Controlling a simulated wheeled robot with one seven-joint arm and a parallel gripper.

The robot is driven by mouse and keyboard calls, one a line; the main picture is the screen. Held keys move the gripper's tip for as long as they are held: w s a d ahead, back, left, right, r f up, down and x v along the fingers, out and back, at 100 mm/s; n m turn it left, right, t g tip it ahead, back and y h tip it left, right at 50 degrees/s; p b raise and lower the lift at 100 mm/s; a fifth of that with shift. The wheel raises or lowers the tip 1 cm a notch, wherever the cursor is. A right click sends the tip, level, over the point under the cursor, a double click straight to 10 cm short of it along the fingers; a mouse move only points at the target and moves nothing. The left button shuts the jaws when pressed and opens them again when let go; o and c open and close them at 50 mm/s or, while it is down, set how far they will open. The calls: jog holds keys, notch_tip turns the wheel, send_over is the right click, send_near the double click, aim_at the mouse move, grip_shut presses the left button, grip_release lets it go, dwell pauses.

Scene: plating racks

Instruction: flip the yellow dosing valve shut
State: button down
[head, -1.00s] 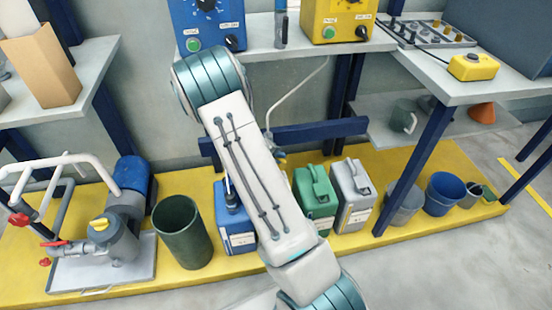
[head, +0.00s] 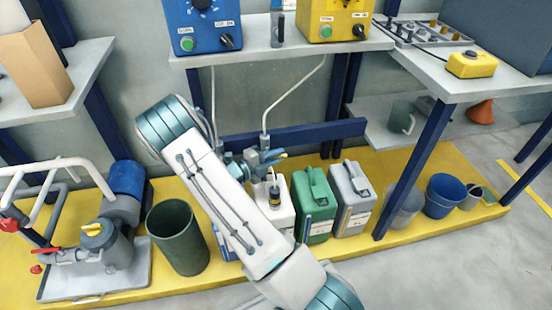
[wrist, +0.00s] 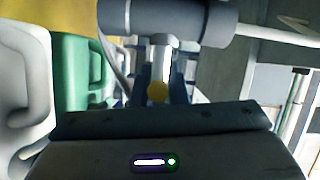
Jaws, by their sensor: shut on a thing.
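My gripper (wrist: 158,84) is shut on the lever. In the head view my gripper (head: 256,164) is small and partly hidden by my arm, so the lever's exact angle is hard to tell.
White (head: 281,222), green (head: 318,215) and grey (head: 352,205) canisters stand close below. A dark green bin (head: 178,240) and a pump with a yellow cap (head: 105,250) are at left. A blue rack beam (head: 320,133) runs behind.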

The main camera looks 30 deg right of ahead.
jog(key=shift+s, duration=0.1)
dwell(0.3)
jog(key=c, duration=1.4)
grip_release()
jog(key=shift+c, duration=0.2)
